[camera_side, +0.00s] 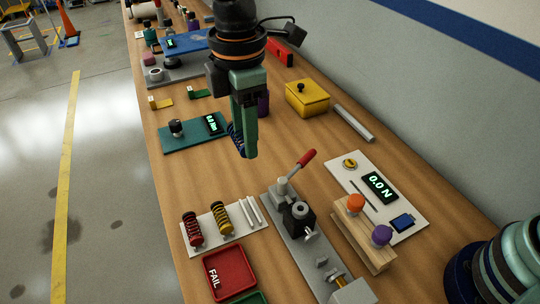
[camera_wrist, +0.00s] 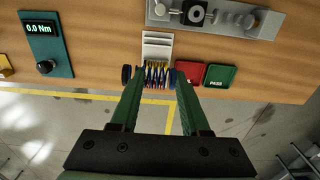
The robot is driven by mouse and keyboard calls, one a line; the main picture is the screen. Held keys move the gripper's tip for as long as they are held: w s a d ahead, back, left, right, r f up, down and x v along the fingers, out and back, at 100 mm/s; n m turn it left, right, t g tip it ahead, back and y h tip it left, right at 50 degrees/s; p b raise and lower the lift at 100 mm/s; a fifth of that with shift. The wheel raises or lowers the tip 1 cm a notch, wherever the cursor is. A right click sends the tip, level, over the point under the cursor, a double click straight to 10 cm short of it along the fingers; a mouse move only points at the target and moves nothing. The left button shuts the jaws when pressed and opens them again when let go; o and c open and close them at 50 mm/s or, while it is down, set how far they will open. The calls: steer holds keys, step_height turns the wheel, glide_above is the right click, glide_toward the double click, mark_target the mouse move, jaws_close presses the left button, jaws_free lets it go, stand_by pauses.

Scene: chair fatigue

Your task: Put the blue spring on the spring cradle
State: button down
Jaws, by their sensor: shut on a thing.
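A dark blue spring (camera_side: 235,138) is between the green fingers of my gripper (camera_side: 245,148), which is shut on it and holds it above the bench. In the wrist view, the blue spring (camera_wrist: 150,78) sits between the fingertips (camera_wrist: 158,80) and overlaps red and yellow coils behind it. The spring cradle (camera_side: 236,237) is a white plate at the front of the bench. A red spring (camera_side: 193,229) and a yellow spring (camera_side: 222,216) lie on its left and middle; its right slot, between white ribs, is empty. The cradle (camera_wrist: 157,47) also shows in the wrist view.
The red FAIL tray (camera_side: 229,272) is just in front of the cradle, with a green tray (camera_wrist: 220,76) beside it. A grey fixture with a red-handled lever (camera_side: 305,158) stands right of the cradle. A teal torque panel (camera_side: 180,139) lies behind. Wood between panel and cradle is clear.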

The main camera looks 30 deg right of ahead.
step_height(320, 180, down, 18)
stand_by(0.5)
steer(key=shift+f, duration=0.1)
steer(key=shift+f, duration=0.1)
steer(key=shift+c, duration=1.9)
jaws_free()
